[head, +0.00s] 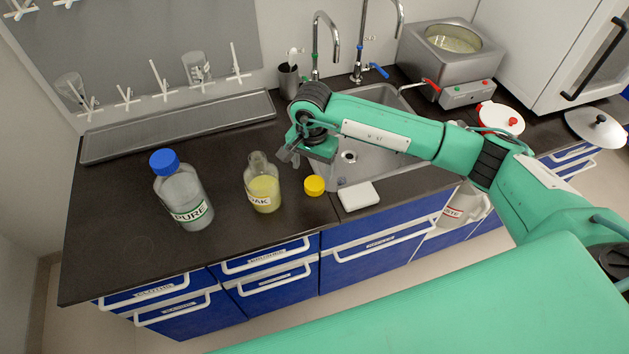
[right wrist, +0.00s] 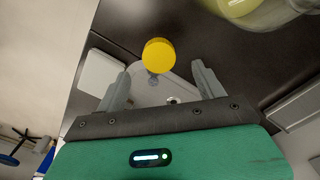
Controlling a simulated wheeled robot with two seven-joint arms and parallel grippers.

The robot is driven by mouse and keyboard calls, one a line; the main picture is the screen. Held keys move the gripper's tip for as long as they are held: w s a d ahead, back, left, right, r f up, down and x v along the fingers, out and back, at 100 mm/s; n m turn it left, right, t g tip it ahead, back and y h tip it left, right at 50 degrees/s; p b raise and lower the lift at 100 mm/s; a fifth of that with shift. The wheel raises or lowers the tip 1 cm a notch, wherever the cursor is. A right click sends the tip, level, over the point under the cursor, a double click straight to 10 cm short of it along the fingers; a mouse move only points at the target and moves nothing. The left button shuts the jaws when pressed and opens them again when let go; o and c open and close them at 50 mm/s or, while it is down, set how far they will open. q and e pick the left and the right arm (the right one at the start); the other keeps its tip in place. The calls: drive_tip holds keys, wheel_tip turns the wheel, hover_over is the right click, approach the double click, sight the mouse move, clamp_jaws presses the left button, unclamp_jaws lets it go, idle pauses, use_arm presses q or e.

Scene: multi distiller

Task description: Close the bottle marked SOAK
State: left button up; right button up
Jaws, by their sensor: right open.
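The SOAK bottle (head: 264,190) stands upright and open on the dark counter, with yellowish liquid inside; its label is partly turned away. A yellow cap (head: 314,186) lies on the counter just right of it, by the sink edge. In the right wrist view the cap (right wrist: 158,54) shows ahead of my fingers, and part of a glass bottle with yellow content (right wrist: 262,12) is at the top. My right gripper (head: 288,157) is open and empty, above the counter behind the bottle and cap. My left gripper is not in view.
A larger PURE bottle (head: 183,198) with a blue cap stands to the left. A white block (head: 358,196) lies right of the yellow cap. The sink (head: 352,166) is under my right arm.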

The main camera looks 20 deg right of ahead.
sight(313, 185)
drive_tip(key=shift+f, duration=0.95)
drive_tip(key=shift+s+f+p, duration=0.1)
drive_tip(key=shift+f+p, duration=0.4)
drive_tip(key=shift+p, duration=0.3)
wheel_tip(313, 185, down, 3)
drive_tip(key=shift+s+f+p, duration=0.1)
drive_tip(key=shift+f+p, duration=0.05)
drive_tip(key=shift+p, duration=0.6)
drive_tip(key=shift+f, duration=0.4)
drive_tip(key=c, duration=1)
